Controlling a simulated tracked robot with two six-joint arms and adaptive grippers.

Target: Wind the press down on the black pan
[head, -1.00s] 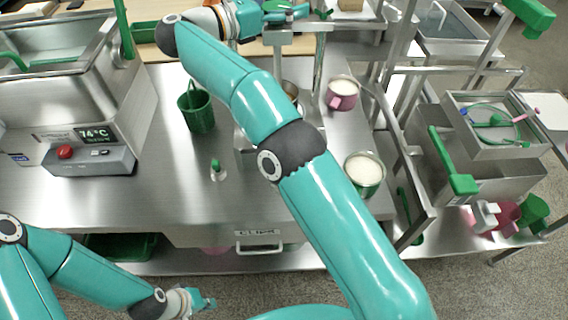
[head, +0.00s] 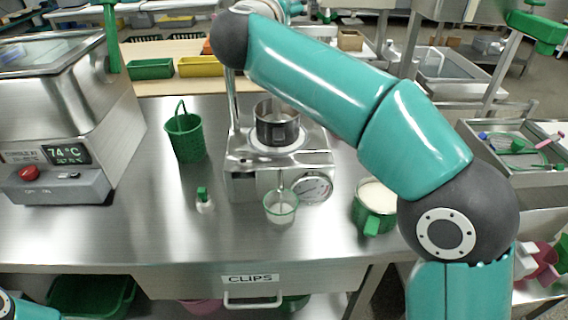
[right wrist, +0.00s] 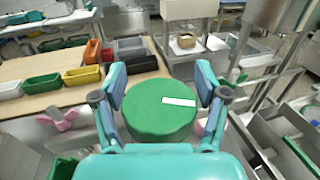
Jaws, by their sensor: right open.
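A steel stand with a post, which looks like the press (head: 245,160), stands mid-table in the head view. A round steel vessel with a dark lower band (head: 277,124) sits on it; I cannot tell whether this is the black pan. My right arm covers the top of the stand. In the right wrist view a round green knob (right wrist: 160,112) with a white stripe lies between the two fingers of my right gripper (right wrist: 162,96). The fingers are open on either side of it; contact cannot be told. My left gripper is out of view.
A green basket (head: 186,136), a small green-capped bottle (head: 204,200), a clear green-rimmed cup (head: 281,208), a dial gauge (head: 312,188) and a green mug (head: 374,208) stand close by. A heated unit (head: 55,160) is at left. The front table strip is mostly clear.

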